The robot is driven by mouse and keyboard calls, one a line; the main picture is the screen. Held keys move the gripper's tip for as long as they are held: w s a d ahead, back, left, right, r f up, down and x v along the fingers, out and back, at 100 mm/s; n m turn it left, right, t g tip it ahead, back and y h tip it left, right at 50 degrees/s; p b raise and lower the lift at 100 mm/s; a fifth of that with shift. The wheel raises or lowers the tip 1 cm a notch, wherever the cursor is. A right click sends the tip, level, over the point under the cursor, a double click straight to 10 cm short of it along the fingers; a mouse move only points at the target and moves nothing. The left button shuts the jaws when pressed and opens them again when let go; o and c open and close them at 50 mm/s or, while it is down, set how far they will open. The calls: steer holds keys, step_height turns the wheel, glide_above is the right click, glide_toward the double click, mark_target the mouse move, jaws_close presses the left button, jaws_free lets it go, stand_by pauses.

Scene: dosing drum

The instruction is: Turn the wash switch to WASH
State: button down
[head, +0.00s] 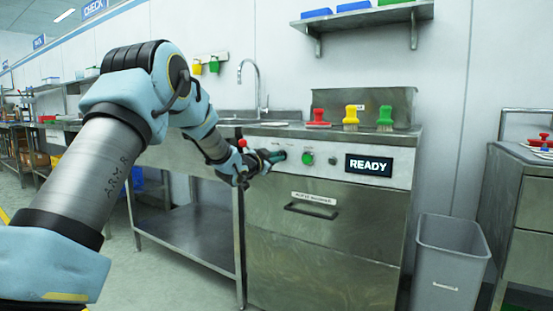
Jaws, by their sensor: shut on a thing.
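My gripper (276,157) reaches in from the left. Its fingertips are at the left end of the washer's control panel (398,172), left of a green button (307,158). The jaws are shut on the wash switch there. The fingers hide the switch, so I cannot tell which way it points. The panel's display (368,166) reads READY. A small dark round fitting (333,161) sits between the button and the display.
Red, yellow and green brushes (352,115) stand on the washer's top. A sink tap (258,85) is behind my arm. A grey bin (450,258) stands on the floor right of the washer, before a steel cabinet (525,210). A shelf (365,18) hangs above.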

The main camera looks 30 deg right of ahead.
steer(key=c, duration=0.9)
jaws_free()
steer(key=v, duration=1)
steer(key=shift+s+a+p, duration=0.15)
steer(key=shift+a+p, duration=0.15)
steer(key=shift+a, duration=0.1)
